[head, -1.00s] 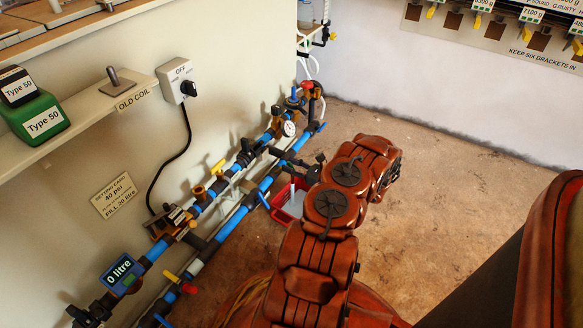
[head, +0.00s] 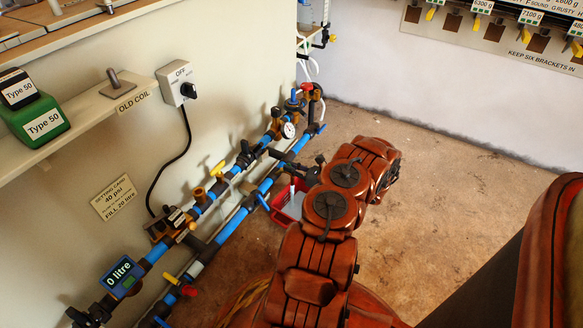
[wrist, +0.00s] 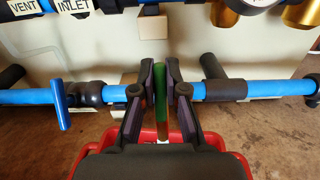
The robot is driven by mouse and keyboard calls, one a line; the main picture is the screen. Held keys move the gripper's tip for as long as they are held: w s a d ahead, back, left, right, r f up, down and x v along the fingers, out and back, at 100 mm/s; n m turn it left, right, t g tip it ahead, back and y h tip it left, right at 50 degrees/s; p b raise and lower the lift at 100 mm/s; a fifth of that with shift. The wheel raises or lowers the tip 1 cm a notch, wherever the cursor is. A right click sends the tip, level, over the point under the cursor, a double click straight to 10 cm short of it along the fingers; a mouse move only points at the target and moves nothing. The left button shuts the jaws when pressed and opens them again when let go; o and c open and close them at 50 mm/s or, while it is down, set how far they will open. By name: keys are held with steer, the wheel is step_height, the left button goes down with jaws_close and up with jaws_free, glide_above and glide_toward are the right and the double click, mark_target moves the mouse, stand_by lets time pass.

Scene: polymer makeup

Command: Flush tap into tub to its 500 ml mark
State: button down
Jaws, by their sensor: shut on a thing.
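The red tub (head: 277,211) stands on the floor under the lower blue pipe, partly hidden by my arm. In the wrist view its red rim (wrist: 236,160) shows on both sides of my gripper, which hides most of its inside. No 500 ml mark or water level can be made out. My gripper (wrist: 164,88) is shut on a narrow upright green handle (wrist: 160,92) in front of the lower blue pipe, above the tub; it looks like the flush tap's lever. In the head view my gripper (head: 308,168) is small and dark beside the pipes.
Two blue pipe runs (head: 230,225) with valves follow the wall. A blue-handled valve (wrist: 60,112) is left of my gripper. VENT and INLET labels (wrist: 72,5) are above. The meter (head: 121,275) reads 0 litre; the switch (head: 177,80) is labelled OFF. Brown floor (head: 440,180) lies open to the right.

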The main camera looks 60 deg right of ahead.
steer(key=shift+w+d+r+m+p, duration=0.1)
steer(key=shift+w+r+m+p, duration=0.05)
steer(key=shift+m+p, duration=0.3)
steer(key=shift+m+h, duration=0.6)
steer(key=shift+m, duration=0.15)
steer(key=c, duration=1.2)
jaws_free()
steer(key=s, duration=1.2)
steer(key=shift+s+a, duration=0.15)
steer(key=shift+a, duration=0.05)
